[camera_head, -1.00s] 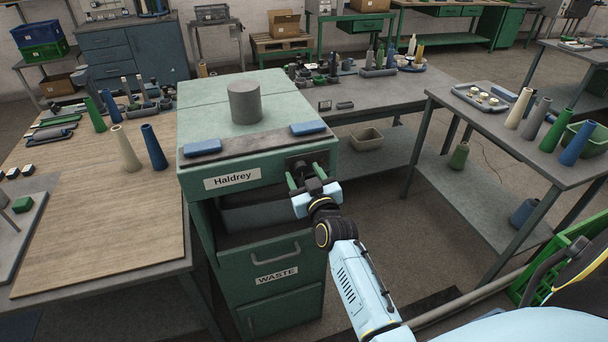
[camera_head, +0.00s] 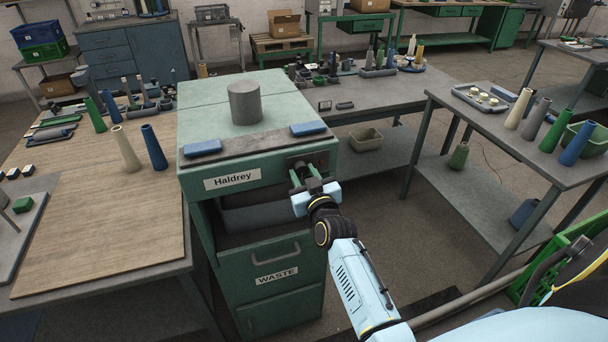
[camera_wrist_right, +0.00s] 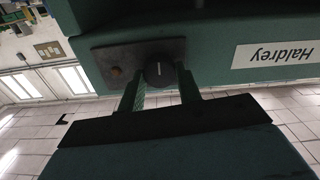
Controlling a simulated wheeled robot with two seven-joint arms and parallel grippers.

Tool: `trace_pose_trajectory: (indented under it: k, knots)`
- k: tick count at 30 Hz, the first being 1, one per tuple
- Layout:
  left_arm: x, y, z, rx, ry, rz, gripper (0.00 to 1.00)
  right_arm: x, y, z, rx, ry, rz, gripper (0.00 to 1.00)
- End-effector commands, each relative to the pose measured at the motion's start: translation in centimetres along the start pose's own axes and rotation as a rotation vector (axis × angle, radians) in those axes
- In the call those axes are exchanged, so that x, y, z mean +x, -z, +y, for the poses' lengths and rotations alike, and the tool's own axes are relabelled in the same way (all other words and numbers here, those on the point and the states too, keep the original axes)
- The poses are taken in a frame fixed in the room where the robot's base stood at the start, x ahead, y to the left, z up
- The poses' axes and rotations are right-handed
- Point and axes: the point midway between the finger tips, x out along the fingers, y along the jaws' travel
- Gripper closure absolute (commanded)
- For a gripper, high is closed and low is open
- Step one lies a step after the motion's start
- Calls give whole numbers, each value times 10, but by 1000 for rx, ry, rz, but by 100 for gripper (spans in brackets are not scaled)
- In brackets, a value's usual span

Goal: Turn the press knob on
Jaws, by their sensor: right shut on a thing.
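The press (camera_head: 238,110) is a green cabinet labelled "Haldrey" with a grey cylinder on top. Its knob (camera_wrist_right: 159,72) is dark and round with a white line, and sits on a dark plate (camera_wrist_right: 110,63) on the press front. In the right wrist view the line stands upright in the picture. My right gripper (camera_head: 305,175) is shut on the knob, one green finger on each side of it, as the right wrist view also shows (camera_wrist_right: 162,85). In the head view the gripper mostly hides the knob. My left gripper is not in view.
Two blue blocks (camera_head: 203,147) lie on the press's front ledge. Below is a drawer marked "WASTE" (camera_head: 270,270). A wooden-topped table (camera_head: 90,220) with cones stands at left, and a grey table (camera_head: 455,115) with cones at right.

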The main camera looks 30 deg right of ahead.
Motion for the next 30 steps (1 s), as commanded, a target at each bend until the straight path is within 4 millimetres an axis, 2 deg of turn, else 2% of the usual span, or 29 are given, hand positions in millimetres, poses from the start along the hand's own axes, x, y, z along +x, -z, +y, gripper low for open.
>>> trace_pose_trajectory:
  k: [8,30]
  knots:
    - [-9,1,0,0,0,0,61,0,1,0,163,0,0,89]
    - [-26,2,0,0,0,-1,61,0,0,1,861,0,0,89]
